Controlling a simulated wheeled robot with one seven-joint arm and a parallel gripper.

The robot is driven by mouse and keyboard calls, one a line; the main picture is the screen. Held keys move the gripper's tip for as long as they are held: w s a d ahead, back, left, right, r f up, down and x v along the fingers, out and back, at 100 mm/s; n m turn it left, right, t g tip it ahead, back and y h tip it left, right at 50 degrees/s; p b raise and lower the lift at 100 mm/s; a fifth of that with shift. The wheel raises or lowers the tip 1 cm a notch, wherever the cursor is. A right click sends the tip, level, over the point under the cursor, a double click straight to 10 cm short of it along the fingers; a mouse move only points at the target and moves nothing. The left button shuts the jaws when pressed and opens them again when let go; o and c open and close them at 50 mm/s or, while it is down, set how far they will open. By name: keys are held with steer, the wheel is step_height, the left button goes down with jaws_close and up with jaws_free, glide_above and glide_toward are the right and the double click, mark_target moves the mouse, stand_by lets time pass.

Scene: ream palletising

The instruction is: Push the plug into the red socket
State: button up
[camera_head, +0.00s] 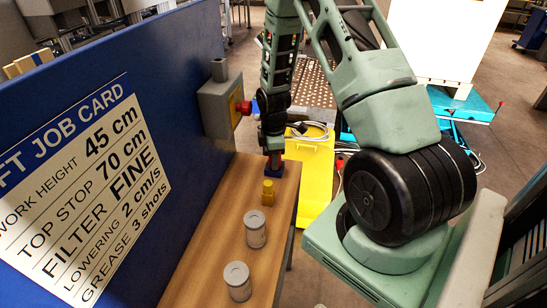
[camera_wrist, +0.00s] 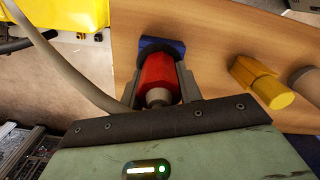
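A red plug (camera_wrist: 158,76) with a pale rear end sits between the fingers of my gripper (camera_wrist: 160,82) in the wrist view. The fingers lie against both its sides. Its front, with a dark ring, is at a blue block (camera_wrist: 160,45) on the bench; I cannot tell whether it rests in it. In the head view my gripper (camera_head: 273,158) is low over the blue block (camera_head: 274,171) at the bench's far end. A grey box (camera_head: 216,108) on the blue panel carries a red part (camera_head: 245,107); I cannot make out a socket opening.
The wooden bench (camera_head: 215,235) also bears a yellow piece (camera_head: 268,192) and two grey cans (camera_head: 255,229) (camera_head: 238,281). The blue panel (camera_head: 160,70) with a job card stands along its left. A grey cable (camera_wrist: 75,65) curves beside my gripper. A yellow container (camera_head: 313,165) stands beyond.

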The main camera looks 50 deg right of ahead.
jaws_close()
steer(key=shift+r, duration=0.1)
steer(key=shift+r, duration=0.1)
steer(key=shift+r+p, duration=1.4)
steer(key=shift+r, duration=0.1)
step_height(320, 180, up, 4)
steer(key=p, duration=0.3)
